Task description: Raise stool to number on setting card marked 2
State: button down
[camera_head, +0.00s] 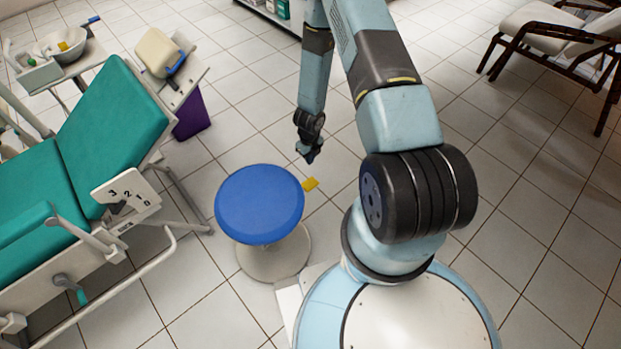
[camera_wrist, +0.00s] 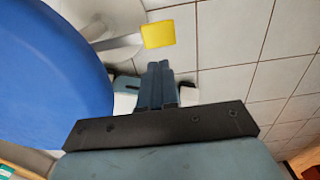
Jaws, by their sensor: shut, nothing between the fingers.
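A round stool with a blue seat (camera_head: 260,203) and a pale round base stands on the tiled floor left of my base. A yellow tab (camera_head: 310,184) sticks out at the right of the seat. In the wrist view the blue seat (camera_wrist: 45,80) fills the left side, and the yellow tab (camera_wrist: 158,34) is just beyond my fingertips. My gripper (camera_head: 311,156) is shut and empty above and behind the tab, apart from it; its closed fingers show in the wrist view (camera_wrist: 158,70). A white card with numbers (camera_head: 126,194) is on the dental chair's side; I can read 3 and 2.
The teal dental chair (camera_head: 112,135) and its pale tube frame stand left of the stool. A purple bin (camera_head: 191,115) is behind it. A wooden armchair (camera_head: 545,38) is at the far right. The floor between is clear.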

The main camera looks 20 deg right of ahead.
aim_at(310, 182)
notch_tip(310, 182, down, 14)
jog(key=shift+r, duration=0.1)
dwell(1.0)
